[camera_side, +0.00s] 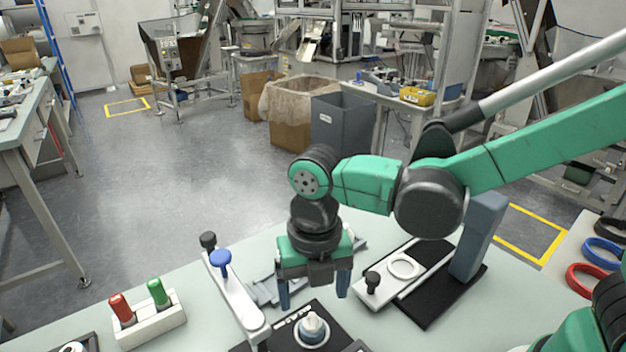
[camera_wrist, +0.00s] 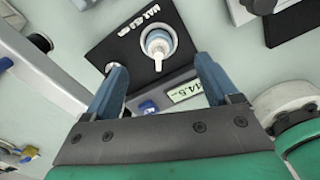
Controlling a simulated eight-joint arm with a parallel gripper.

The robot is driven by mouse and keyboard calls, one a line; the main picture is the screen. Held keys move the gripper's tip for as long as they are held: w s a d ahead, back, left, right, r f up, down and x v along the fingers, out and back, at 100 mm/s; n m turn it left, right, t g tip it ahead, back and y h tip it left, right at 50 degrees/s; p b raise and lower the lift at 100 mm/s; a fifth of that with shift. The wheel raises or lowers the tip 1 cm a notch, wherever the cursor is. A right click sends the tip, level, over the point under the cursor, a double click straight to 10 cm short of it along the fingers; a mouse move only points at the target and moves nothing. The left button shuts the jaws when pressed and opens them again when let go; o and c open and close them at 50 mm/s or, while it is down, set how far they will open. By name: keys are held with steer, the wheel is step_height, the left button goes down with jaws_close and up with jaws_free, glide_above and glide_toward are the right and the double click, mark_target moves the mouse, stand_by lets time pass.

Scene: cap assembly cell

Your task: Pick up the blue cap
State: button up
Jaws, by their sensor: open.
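My gripper (camera_side: 313,297) hangs over the bench with its two blue fingers apart and nothing between them. In the wrist view the open fingers (camera_wrist: 161,68) point toward a white nozzle piece with a pale blue collar (camera_wrist: 157,42) on a black plate. The same piece (camera_side: 312,328) stands upright below my gripper in the side view. A blue knob-like cap (camera_side: 221,261) sits on a white bar to the left of my gripper. A small blue part (camera_wrist: 148,107) shows between the fingers in the wrist view, beside a display; I cannot tell whether it is a cap.
A white block (camera_side: 152,322) holds a red and a green capped piece at the left. A black-and-white fixture (camera_side: 428,290) with an upright grey-blue post is at right. Coloured rings (camera_side: 583,281) lie at the far right. A digital display (camera_wrist: 187,91) is near the fingers.

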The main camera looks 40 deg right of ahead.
mark_target(312, 314)
steer(key=shift+a+f+n, duration=0.15)
steer(key=shift+f+n, duration=0.25)
steer(key=shift+f, duration=2.5)
steer(key=c, duration=0.9)
